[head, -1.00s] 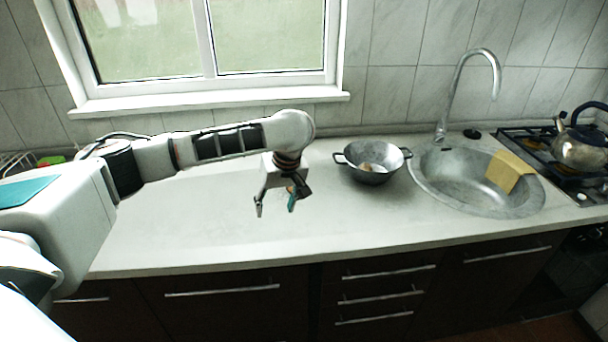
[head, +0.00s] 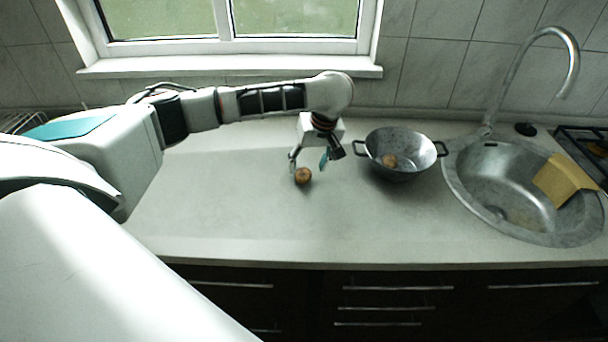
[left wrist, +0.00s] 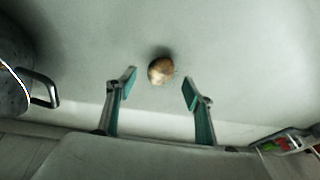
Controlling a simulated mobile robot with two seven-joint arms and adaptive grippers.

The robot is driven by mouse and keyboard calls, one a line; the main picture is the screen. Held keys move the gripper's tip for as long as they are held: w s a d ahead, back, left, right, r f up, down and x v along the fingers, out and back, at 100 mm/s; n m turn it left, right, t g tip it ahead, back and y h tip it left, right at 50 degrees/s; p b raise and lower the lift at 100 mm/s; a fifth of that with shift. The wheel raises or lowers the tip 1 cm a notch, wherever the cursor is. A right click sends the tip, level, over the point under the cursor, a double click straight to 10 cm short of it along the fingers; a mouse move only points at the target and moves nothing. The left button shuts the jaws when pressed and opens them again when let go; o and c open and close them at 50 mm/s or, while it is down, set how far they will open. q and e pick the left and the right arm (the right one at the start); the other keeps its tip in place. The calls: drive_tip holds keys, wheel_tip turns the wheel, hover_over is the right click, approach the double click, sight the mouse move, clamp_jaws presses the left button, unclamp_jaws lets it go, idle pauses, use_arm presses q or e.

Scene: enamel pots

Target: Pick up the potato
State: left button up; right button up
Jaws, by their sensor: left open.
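A brown round potato (head: 303,175) lies on the pale counter (head: 220,225). My left gripper (head: 309,163) is open and empty, close to the potato in the head view. In the left wrist view the potato (left wrist: 161,70) shows just beyond the fingertips, roughly between the two spread fingers (left wrist: 158,88), and no finger appears to touch it. A second brown item, perhaps another potato (head: 389,161), lies inside the grey two-handled pot (head: 400,176) to the right. My right gripper is not in view.
The pot stands right of the left gripper, and its handle (left wrist: 46,90) shows in the left wrist view. Farther right are a round metal sink (head: 475,205) with a yellow cloth (head: 562,180) on its rim and a tall faucet (head: 492,90). The counter left of the potato is clear.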

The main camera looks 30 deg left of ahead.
sight(304, 171)
use_arm(q)
drive_tip(key=x, duration=0.3)
drive_tip(key=shift+w+a+f, duration=0.1)
drive_tip(key=shift+a+f, duration=0.3)
drive_tip(key=shift+f, duration=0.25)
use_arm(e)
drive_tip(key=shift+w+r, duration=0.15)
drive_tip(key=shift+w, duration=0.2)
use_arm(q)
drive_tip(key=c, duration=1.2)
drive_tip(key=shift+r, duration=0.1)
drive_tip(key=shift+w+r, duration=0.1)
drive_tip(key=shift+r, duration=0.35)
wheel_tip(304, 171, up, 19)
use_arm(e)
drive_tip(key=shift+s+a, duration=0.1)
